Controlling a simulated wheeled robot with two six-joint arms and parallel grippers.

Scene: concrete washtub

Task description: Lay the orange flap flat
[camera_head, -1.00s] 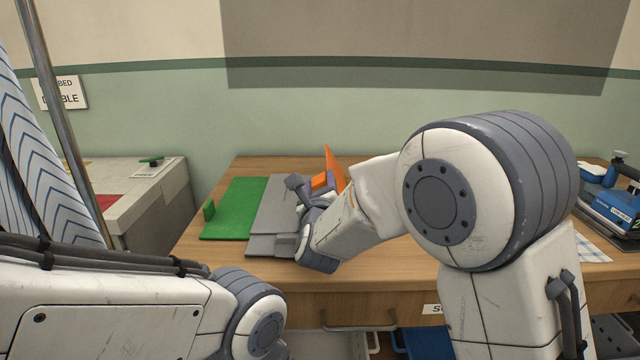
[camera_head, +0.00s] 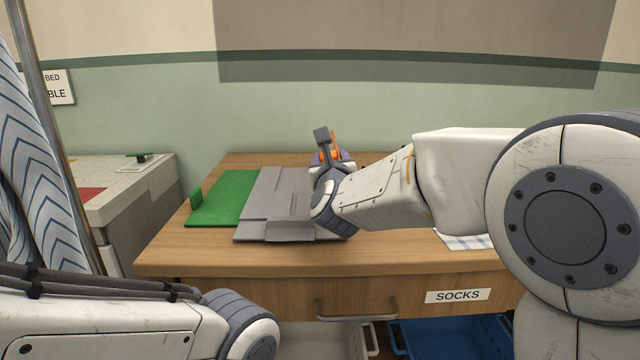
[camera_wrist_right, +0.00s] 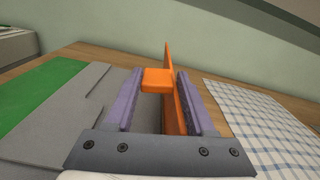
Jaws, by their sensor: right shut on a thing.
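The orange flap (camera_head: 337,145) stands up at the right side of the grey board (camera_head: 276,205), seen nearly edge-on and partly hidden by my gripper. In the right wrist view the flap (camera_wrist_right: 173,105) is a thin upright panel with a block-like tab (camera_wrist_right: 157,80) on its left face. My right gripper (camera_wrist_right: 160,92) has its purple fingers on either side of the flap and tab, shut on them. It also shows in the head view (camera_head: 333,157). The flap's lower edge is hidden. My left gripper is out of view; only part of that arm shows.
A green flap (camera_head: 222,198) lies flat left of the grey board, with a small upright tab. A checked cloth (camera_wrist_right: 262,125) lies on the wooden table right of the orange flap. Bare table (camera_head: 215,255) shows in front. A grey cabinet (camera_head: 125,190) stands at left.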

